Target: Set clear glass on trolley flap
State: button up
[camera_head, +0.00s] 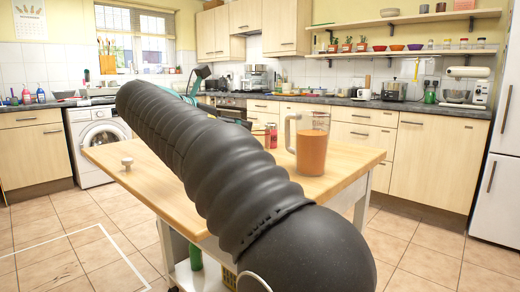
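My dark ribbed arm crosses the middle of the picture and hides much of what lies behind it. My gripper does not show, so I cannot see whether it holds anything. The trolley (345,172) has a pale wooden top and stands right in front of me. I cannot make out which part of its top is the flap. No empty clear glass can be picked out. A clear jug (312,152) with a handle, holding orange-brown liquid, stands upright on the trolley top, right of my arm.
A red can (271,135) stands left of the jug, partly hidden. A small pale knob-like object (127,163) is at the trolley's left. A washing machine (97,140) and counters line the back. A white fridge (503,165) is at right. Tiled floor is open on both sides.

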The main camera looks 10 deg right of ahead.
aim_at(260, 131)
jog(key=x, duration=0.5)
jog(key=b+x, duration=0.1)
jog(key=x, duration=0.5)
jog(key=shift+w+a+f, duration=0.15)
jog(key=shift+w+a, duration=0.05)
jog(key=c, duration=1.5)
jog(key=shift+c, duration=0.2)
